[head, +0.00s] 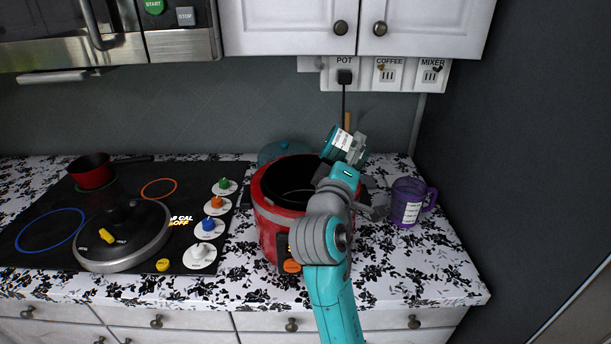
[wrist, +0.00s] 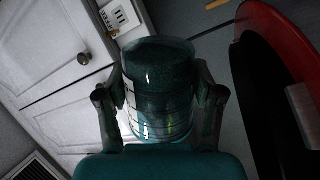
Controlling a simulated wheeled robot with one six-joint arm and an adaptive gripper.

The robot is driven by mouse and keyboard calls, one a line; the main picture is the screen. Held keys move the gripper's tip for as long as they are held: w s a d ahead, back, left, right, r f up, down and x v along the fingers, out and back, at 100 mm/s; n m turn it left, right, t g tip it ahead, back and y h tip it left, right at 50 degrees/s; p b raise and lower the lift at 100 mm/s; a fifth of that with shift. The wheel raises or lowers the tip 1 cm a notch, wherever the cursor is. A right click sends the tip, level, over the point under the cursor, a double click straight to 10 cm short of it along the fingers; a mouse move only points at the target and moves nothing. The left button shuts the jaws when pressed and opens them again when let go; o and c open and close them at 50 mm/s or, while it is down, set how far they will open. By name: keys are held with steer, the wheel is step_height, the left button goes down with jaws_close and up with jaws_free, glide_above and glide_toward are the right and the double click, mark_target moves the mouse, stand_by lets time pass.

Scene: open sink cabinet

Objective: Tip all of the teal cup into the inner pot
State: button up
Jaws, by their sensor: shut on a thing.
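My gripper (head: 350,152) is shut on the teal cup (head: 338,142), which has a white label. The cup is held tilted above the back right rim of the red cooker (head: 268,218). In the wrist view the cup (wrist: 160,85) sits between both fingers of my gripper (wrist: 160,105), and something dark shows through its clear wall. The inner pot (head: 290,180) is the dark, open pot inside the cooker. Its dark inside also shows at the right of the wrist view (wrist: 265,110). My arm hides its right part. I see no stream falling from the cup.
A purple mug (head: 408,203) stands to the right of the cooker. A teal lid-like object (head: 284,150) is behind it. The stove at left holds a red pan (head: 91,171) and a dark lid (head: 122,238). A cord runs to the POT outlet (head: 344,77). Cabinets hang above.

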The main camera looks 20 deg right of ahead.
mark_target(332, 159)
steer(key=shift+a+r+n, duration=0.1)
steer(key=shift+r+n, duration=0.3)
steer(key=shift+n, duration=0.4)
steer(key=shift+w+a+f+n+t, duration=0.25)
steer(key=shift+a+n, duration=0.15)
steer(key=shift+n, duration=0.1)
steer(key=shift+w+a+f+n+t, duration=0.15)
steer(key=shift+w+a+n, duration=0.15)
steer(key=shift+n, duration=0.2)
stand_by(0.5)
steer(key=shift+a+f+n+y, duration=0.15)
steer(key=shift+n+y, duration=0.1)
steer(key=shift+n, duration=0.25)
steer(key=shift+a+f+n+y, duration=0.15)
steer(key=shift+n+y, duration=0.1)
steer(key=shift+n, duration=0.25)
stand_by(0.5)
steer(key=shift+w+a+r+n+t+y, duration=0.15)
steer(key=shift+w+a+r+n+t, duration=0.15)
steer(key=shift+n, duration=0.65)
steer(key=shift+w+a+r+n+t+y, duration=0.1)
steer(key=shift+a+r+n+y, duration=0.2)
steer(key=shift+n, duration=0.7)
steer(key=shift+w+a+r+n+t+y, duration=0.15)
steer(key=shift+r+n, duration=0.25)
steer(key=shift+n, duration=0.55)
stand_by(0.9)
